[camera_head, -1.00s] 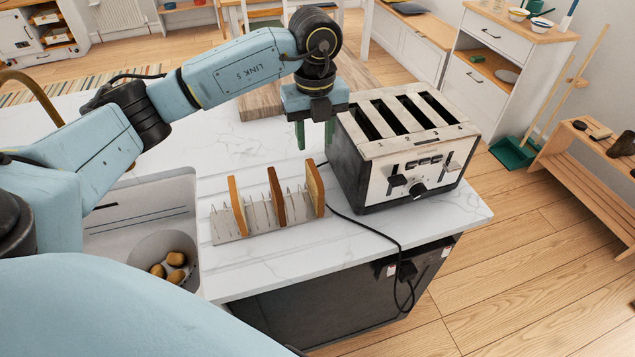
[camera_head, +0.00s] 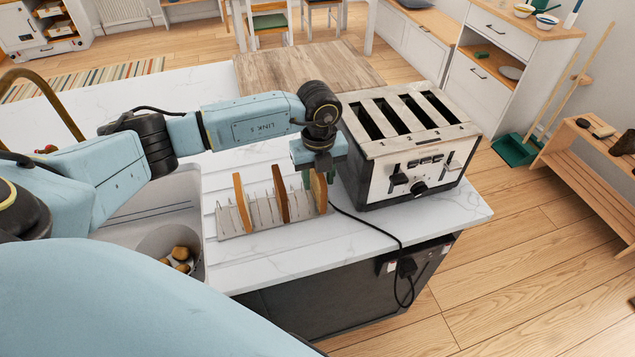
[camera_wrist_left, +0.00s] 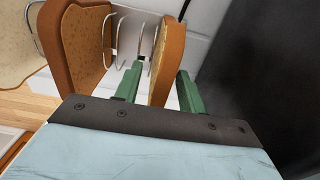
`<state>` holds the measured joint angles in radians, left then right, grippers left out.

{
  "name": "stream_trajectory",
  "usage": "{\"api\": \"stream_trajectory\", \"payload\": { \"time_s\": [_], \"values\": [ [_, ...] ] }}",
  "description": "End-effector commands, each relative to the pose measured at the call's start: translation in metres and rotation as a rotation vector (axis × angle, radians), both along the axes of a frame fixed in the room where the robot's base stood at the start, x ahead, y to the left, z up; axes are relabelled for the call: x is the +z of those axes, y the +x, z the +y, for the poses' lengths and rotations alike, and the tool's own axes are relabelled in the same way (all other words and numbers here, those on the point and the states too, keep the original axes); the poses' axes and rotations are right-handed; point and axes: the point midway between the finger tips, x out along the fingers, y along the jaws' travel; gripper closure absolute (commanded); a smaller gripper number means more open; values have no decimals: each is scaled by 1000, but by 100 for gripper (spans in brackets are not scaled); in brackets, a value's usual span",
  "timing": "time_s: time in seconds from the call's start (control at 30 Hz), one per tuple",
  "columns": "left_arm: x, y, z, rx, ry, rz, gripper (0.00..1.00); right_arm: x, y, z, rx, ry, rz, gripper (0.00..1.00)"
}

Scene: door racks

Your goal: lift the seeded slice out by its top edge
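A metal rack (camera_head: 262,222) holds three upright bread slices on the counter. The right slice (camera_head: 321,192) has a brown crust; in the left wrist view it (camera_wrist_left: 168,55) stands between my green fingers. My left gripper (camera_head: 318,178) points down over this slice's top, open, with a clear gap on the slice's left side. The middle slice (camera_head: 280,195) is darker brown and shows a speckled face in the wrist view (camera_wrist_left: 85,42). The left slice (camera_head: 241,203) is paler. I cannot tell for sure which slice is seeded. My right gripper is out of view.
A four-slot toaster (camera_head: 412,150) stands close to the right of the rack, its cord (camera_head: 372,229) running over the counter edge. A sink (camera_head: 150,215) with a bowl of brown round items (camera_head: 180,256) lies left. A wooden board (camera_head: 300,68) lies behind.

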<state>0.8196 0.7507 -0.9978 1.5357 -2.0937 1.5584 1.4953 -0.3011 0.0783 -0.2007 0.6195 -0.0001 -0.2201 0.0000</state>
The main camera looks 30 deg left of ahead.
Motion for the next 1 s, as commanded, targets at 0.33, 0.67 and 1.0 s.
{"api": "stream_trajectory", "payload": {
  "time_s": [0.33, 0.67, 1.0],
  "values": [
    [0, 0, 0, 0, 0, 0, 88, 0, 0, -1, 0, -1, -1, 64],
    [1, 0, 0, 0, -1, -1, 100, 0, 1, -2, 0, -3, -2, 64],
    [44, 1, 0, 0, -1, -6, 100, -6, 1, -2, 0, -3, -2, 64]
  ]
}}
